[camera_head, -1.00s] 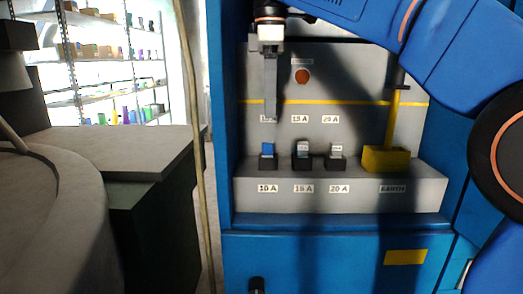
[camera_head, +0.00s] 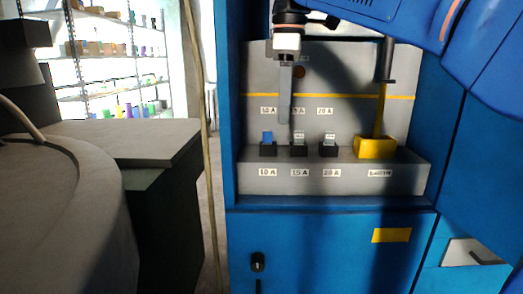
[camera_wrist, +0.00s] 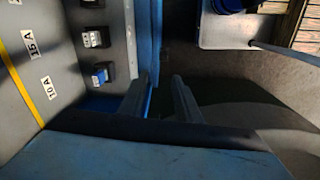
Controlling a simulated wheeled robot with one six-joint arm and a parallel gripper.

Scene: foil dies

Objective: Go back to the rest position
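My gripper (camera_head: 284,122) hangs in front of the grey panel (camera_head: 345,85), partly covering the upper 15 A label. In the wrist view its two fingers (camera_wrist: 161,88) stand apart with nothing between them, so it is open and empty. A blue-topped die (camera_head: 267,138) sits in the black 10 A holder; it also shows in the wrist view (camera_wrist: 99,75). Pale-topped dies sit in the 15 A holder (camera_head: 299,150) and the 20 A holder (camera_head: 329,150). My gripper touches none of them.
A yellow block (camera_head: 375,147) with an upright black-handled lever (camera_head: 386,60) stands at the right of the ledge (camera_head: 345,181). The blue cabinet (camera_head: 330,250) walls frame the niche. A grey-topped bench (camera_head: 150,140) stands left, with a shelf rack (camera_head: 115,60) behind.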

